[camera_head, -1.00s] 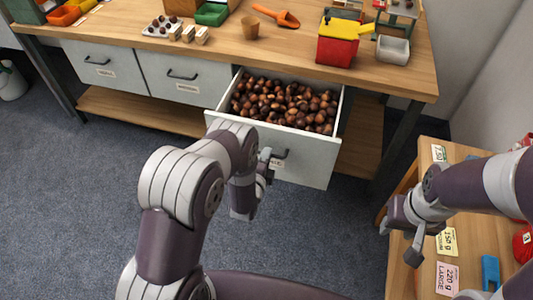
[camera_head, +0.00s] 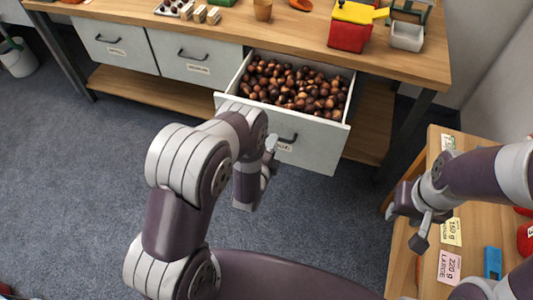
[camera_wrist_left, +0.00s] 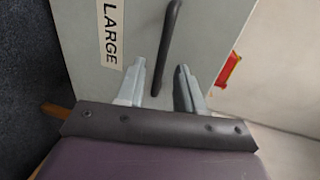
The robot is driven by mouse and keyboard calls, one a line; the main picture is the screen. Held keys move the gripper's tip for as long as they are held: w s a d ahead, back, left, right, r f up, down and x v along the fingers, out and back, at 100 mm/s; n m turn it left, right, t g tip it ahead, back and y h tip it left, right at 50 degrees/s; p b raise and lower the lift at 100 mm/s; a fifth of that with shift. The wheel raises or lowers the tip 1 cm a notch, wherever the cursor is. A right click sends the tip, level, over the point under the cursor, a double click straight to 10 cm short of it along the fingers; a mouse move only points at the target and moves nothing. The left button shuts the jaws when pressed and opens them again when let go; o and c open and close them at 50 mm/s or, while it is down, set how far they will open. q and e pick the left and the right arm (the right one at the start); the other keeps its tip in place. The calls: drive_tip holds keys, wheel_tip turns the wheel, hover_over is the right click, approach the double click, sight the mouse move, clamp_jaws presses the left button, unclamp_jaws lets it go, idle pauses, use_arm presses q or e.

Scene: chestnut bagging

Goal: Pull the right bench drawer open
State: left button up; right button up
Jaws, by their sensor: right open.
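The right bench drawer (camera_head: 320,146) stands pulled out from the bench, full of brown chestnuts (camera_head: 295,86). Its dark bar handle (camera_head: 289,138) is on the pale front, beside a label. In the left wrist view the handle (camera_wrist_left: 168,42) lies ahead of my left gripper (camera_wrist_left: 160,78), its lower end between the two parted fingertips. No grip on it shows. In the head view my left gripper (camera_head: 270,152) is close to the drawer front, partly hidden by my arm. My right gripper (camera_head: 421,228) is open and empty above the side table.
Two shut drawers (camera_head: 194,49) are to the left in the bench. The wooden side table (camera_head: 447,190) at the right carries weight cards (camera_head: 450,266) and a blue item (camera_head: 492,262). Open blue carpet (camera_head: 80,190) lies in front of the bench.

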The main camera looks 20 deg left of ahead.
use_arm(q)
drive_tip(key=p+v, duration=0.1)
drive_tip(key=v, duration=0.9)
